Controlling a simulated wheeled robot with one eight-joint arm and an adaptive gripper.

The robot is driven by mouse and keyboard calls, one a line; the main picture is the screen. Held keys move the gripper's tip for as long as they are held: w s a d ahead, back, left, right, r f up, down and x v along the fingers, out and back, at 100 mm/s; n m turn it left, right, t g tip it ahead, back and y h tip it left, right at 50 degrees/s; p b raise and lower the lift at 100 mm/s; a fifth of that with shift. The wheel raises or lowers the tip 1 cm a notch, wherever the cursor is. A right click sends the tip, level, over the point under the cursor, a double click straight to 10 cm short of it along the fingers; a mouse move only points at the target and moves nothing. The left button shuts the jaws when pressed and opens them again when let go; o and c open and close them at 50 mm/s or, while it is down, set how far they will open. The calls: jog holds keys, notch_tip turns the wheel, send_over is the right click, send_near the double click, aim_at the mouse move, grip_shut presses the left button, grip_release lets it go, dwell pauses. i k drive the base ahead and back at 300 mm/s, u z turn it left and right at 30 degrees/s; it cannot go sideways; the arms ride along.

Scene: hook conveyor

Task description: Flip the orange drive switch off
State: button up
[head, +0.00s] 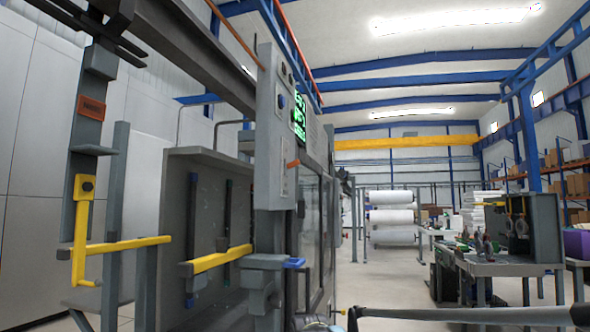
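A small orange lever (293,164), which looks like the drive switch, sticks out from the lower part of a grey upright control box (267,130). It slants slightly up to the right. It is too small for me to read its on or off position. Green lit displays (299,116) show on the box's right side above it. My grey arm link crosses the bottom right of the head view, below and to the right of the lever and well apart from it. I cannot make out my gripper in this view.
Yellow bars (130,244) and another yellow bar (220,258) project from grey posts at left. An orange label plate (91,107) is on the left post. A cluttered workbench (500,266) stands at right. Open floor lies between machine and bench.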

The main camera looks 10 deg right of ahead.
aim_at(290, 165)
jog(key=u, duration=0.25)
jog(key=k, duration=1.9)
jog(key=z, duration=0.5)
jog(key=i, duration=1)
